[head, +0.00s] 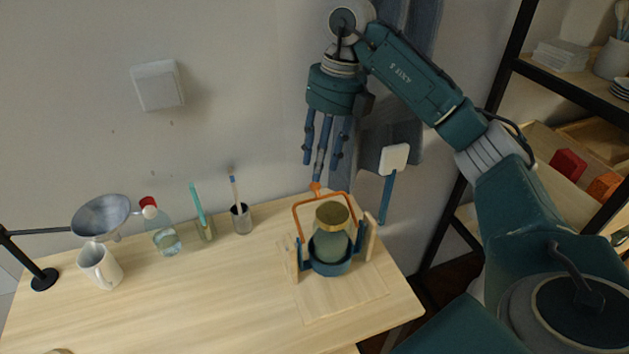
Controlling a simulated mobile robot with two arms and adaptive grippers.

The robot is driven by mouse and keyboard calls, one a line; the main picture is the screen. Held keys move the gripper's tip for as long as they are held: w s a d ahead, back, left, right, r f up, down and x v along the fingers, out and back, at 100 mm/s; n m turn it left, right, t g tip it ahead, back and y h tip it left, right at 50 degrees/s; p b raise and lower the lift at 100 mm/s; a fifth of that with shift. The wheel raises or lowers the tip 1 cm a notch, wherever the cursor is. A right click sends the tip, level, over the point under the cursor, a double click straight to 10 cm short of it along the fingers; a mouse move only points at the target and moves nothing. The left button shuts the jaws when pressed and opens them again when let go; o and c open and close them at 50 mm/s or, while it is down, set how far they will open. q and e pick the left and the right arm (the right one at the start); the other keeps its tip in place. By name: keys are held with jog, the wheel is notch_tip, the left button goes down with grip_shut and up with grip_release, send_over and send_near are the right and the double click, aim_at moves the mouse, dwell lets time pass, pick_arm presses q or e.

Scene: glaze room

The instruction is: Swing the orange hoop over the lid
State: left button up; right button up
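The orange hoop (298,222) stands up from a blue cradle (331,267) on the table, with a small orange knob at its top. Its top bar is behind and above the lid (331,213), a gold-rimmed cap on a greenish jar (329,244) sitting in the cradle. My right gripper (321,168) hangs fingers-down just above the hoop's knob. Its blue fingers are spread apart with nothing visible between them. One fingertip lies close to the knob; I cannot tell whether they touch. My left gripper is not in view.
A wooden board (338,305) lies under the cradle, with wooden posts beside it. To the left stand a brush cup (241,219), a bottle (163,236), a white mug (99,267) and a grey bowl (101,216) on a stand. The table's front middle is clear. Shelves are at right.

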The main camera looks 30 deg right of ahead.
jog(key=f, duration=0.4)
jog(key=shift+a+p, duration=0.25)
jog(key=shift+p, duration=0.15)
jog(key=shift+a+f, duration=0.15)
jog(key=shift+f, duration=0.35)
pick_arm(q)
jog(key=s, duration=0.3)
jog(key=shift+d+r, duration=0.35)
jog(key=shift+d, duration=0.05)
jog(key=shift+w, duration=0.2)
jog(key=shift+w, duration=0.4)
pick_arm(e)
grip_shut()
